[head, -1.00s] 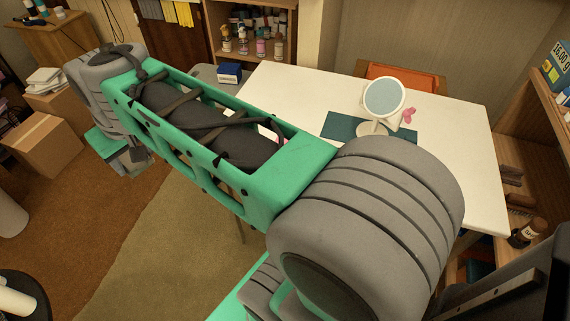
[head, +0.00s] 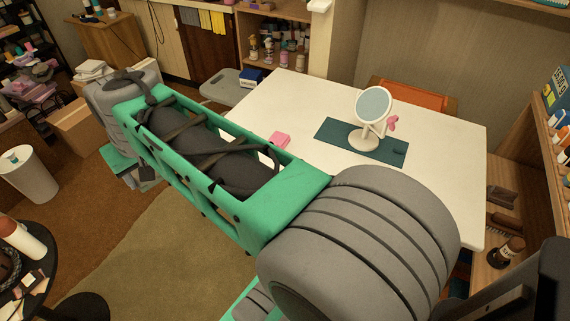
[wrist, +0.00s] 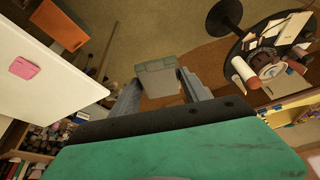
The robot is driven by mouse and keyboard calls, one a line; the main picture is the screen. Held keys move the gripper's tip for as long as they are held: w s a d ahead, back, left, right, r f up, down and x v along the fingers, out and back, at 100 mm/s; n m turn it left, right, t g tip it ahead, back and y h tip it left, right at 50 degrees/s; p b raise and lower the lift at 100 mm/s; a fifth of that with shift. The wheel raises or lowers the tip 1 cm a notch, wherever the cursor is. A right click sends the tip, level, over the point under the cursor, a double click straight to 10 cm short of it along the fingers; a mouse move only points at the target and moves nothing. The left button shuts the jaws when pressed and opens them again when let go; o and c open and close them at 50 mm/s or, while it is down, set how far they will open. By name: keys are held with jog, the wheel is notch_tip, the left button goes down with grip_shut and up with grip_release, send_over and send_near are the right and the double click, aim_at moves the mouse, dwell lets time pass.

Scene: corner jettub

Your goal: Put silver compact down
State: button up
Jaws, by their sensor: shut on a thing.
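My gripper (wrist: 160,80) is shut on the silver compact (wrist: 157,68), a small grey, flat-faced box shape between the two fingertips in the wrist view. It is held over the floor, clear of the white table (wrist: 60,75). In the head view my arm reaches to the left across the near side of the white table (head: 440,200). The gripper hangs at the arm's far left end there, mostly hidden, and I cannot make out the compact in that view.
A round mirror (head: 374,104) stands on a teal mat (head: 335,130) on the table. A pink box (head: 279,140) lies near the table's left side; much of the top is bare. A cluttered round black table (head: 30,285) is at lower left. An orange chair (head: 410,92) stands behind.

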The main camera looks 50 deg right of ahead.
jog(key=s+d+m+g+h+p, duration=0.1)
jog(key=s+d+m+p, duration=0.3)
jog(key=d, duration=0.5)
jog(key=s+d+m+h+p, duration=0.1)
jog(key=s+d+m, duration=0.2)
jog(key=s+d, duration=0.4)
jog(key=s+d+f+m+g+h+p, duration=0.3)
jog(key=s+d+m, duration=0.55)
jog(key=s, duration=0.65)
jog(key=y+b, duration=0.1)
jog(key=b, duration=0.4)
send_near(327, 167)
jog(key=d+f+n+b, duration=0.1)
jog(key=d+f+b, duration=0.1)
jog(key=b, duration=0.1)
jog(key=shift+d+f, duration=0.15)
jog(key=shift+f, duration=0.05)
jog(key=f+b, duration=0.2)
jog(key=f, duration=0.1)
jog(key=shift+d+b, duration=0.2)
jog(key=shift+b, duration=0.2)
jog(key=shift+f, duration=0.3)
jog(key=o, duration=1.5)
